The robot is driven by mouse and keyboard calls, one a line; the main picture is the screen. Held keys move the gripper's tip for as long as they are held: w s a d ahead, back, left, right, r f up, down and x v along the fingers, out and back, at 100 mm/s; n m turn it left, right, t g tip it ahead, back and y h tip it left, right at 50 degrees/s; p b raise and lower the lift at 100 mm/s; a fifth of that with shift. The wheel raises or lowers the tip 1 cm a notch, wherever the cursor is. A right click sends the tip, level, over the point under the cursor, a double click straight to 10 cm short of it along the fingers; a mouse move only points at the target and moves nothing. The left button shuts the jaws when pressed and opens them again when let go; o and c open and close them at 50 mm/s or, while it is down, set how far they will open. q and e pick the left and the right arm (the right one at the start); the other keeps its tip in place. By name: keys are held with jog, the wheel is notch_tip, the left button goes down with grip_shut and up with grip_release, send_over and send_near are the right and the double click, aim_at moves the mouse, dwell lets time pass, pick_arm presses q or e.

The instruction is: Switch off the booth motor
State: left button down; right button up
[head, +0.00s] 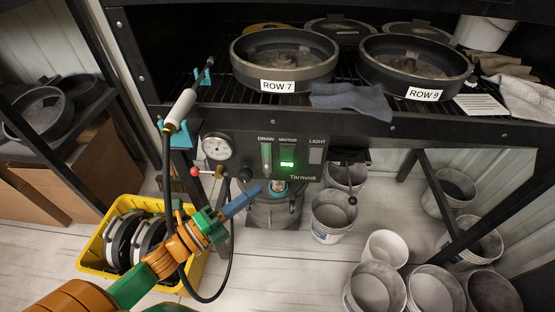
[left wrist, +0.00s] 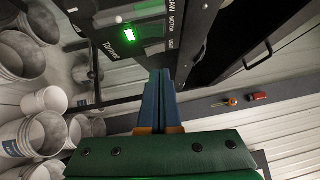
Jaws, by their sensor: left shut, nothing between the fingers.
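The dark control panel (head: 262,172) under the booth shelf has slots marked DRAW, MOTOR and LIGHT, with the name Tarnvolt below. The motor switch (head: 287,157) glows green under its label; it also glows in the left wrist view (left wrist: 130,35). My left gripper (head: 257,188) has blue fingers held together and empty. In the head view its tips show below and left of the motor switch. In the left wrist view the shut fingers (left wrist: 160,75) point toward the panel's edge; I cannot tell whether they touch it. My right gripper is not in view.
A round gauge (head: 218,147) and a red-knobbed lever (head: 195,171) are left of the panel. A black hose (head: 229,255) loops around my left arm. A yellow crate (head: 88,262) stands at the left. Several white buckets (head: 375,290) stand on the floor at the right.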

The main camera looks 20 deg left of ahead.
aim_at(288, 152)
pick_arm(q)
jog(key=w, duration=0.3)
jog(key=w+d, duration=0.1)
jog(key=w, duration=0.3)
jog(key=w+d+r+p, duration=0.1)
jog(key=w, duration=0.2)
jog(key=shift+w+d, duration=0.15)
jog(key=shift+d, duration=0.05)
jog(key=shift+w+a+r, duration=0.1)
jog(key=shift+w+r, duration=0.1)
jog(key=shift+r, duration=0.05)
